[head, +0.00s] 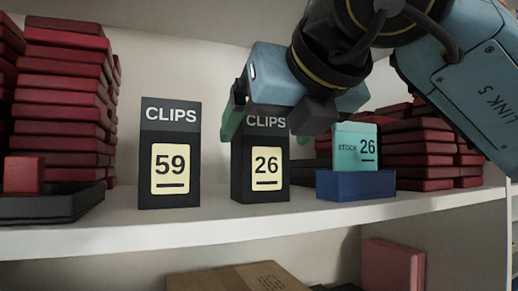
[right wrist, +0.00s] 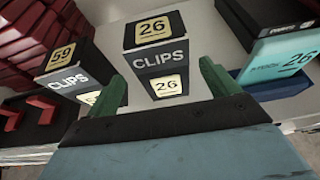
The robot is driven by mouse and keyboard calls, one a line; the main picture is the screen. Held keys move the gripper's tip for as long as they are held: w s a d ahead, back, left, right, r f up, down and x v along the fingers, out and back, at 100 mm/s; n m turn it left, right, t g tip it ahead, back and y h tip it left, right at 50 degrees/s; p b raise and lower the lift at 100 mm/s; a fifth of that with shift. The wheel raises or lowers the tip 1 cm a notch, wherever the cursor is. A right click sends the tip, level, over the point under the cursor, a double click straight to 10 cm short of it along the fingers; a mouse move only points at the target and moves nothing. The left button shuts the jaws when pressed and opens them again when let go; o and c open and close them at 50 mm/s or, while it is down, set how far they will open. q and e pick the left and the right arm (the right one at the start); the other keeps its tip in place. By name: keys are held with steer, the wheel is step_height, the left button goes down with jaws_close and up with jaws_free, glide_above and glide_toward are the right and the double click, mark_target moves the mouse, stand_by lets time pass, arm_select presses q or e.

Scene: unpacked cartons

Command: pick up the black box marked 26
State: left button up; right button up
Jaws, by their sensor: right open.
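The black box marked 26 (head: 260,172) stands upright on the white shelf, with a CLIPS label and a cream 26 panel. It also shows in the right wrist view (right wrist: 157,58), with another 26 on its top. My right gripper (head: 266,136) is open at the upper part of this box, with one green finger to each side in the picture. In the right wrist view the gripper (right wrist: 162,74) has the box between and beyond its fingers. I cannot tell whether either finger touches it. My left gripper is not in view.
A similar black box marked 59 (head: 169,155) stands to the left. A teal card marked STOCK 26 (head: 355,145) stands in a blue holder (head: 356,185) to the right. Stacks of red boxes (head: 62,100) flank them. The shelf's front edge (head: 220,230) is bare.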

mark_target(267, 135)
steer(key=p+x, duration=0.1)
steer(key=x, duration=0.1)
steer(key=shift+w+p, duration=0.35)
steer(key=shift+w, duration=0.1)
steer(key=shift+p+x, duration=0.35)
steer(key=shift+x, duration=0.8)
steer(key=shift+w+a+f, duration=0.1)
steer(key=shift+w, duration=0.1)
steer(key=shift+s, duration=0.1)
steer(key=shift+c, duration=0.5)
steer(key=c, duration=0.9)
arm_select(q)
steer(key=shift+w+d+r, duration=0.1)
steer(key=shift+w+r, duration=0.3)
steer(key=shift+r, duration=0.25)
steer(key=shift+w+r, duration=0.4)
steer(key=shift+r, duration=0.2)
arm_select(e)
steer(key=shift+c, duration=1)
